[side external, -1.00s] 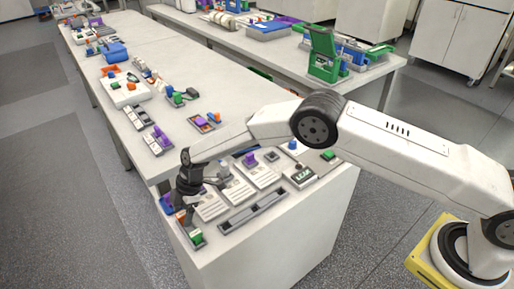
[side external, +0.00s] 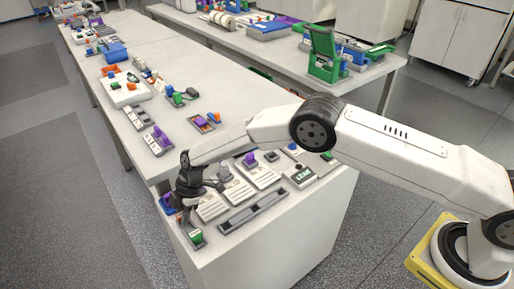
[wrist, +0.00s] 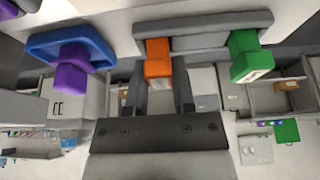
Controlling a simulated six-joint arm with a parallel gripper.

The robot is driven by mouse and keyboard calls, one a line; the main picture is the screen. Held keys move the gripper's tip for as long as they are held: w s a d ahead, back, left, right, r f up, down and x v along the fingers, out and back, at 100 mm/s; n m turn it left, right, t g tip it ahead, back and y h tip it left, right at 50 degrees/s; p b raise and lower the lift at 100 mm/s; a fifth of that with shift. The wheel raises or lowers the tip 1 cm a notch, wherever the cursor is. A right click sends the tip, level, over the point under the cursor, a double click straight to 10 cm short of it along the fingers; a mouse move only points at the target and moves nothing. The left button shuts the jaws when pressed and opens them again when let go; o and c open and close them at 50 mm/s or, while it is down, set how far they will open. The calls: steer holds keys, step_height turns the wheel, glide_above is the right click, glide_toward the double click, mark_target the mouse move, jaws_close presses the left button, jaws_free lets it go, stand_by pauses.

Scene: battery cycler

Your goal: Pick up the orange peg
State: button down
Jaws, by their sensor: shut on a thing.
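The orange peg (wrist: 158,58) stands at the left end of a grey holder (wrist: 205,40) in the wrist view. My gripper (wrist: 160,80) has one finger on each side of the peg and is shut on it. The peg seems still seated in or against the holder. In the side view my gripper (side external: 186,204) is low over the near left corner of the bench and hides the orange peg.
A green peg (wrist: 250,56) stands at the holder's other end, close to the right finger. A purple peg (wrist: 70,75) on a blue base (wrist: 68,45) is to the left. White trays (side external: 238,190) and a long grey rail (side external: 252,211) lie to the right of my gripper in the side view.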

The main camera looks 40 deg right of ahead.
mark_target(179, 217)
steer(key=shift+r, duration=0.1)
steer(key=shift+r, duration=1.65)
steer(key=shift+s+d+r, duration=0.15)
steer(key=shift+s+r, duration=0.1)
steer(key=shift+r, duration=0.05)
steer(key=s+d+r, duration=0.5)
steer(key=s+r, duration=0.4)
steer(key=s, duration=0.3)
steer(key=shift+d, duration=0.35)
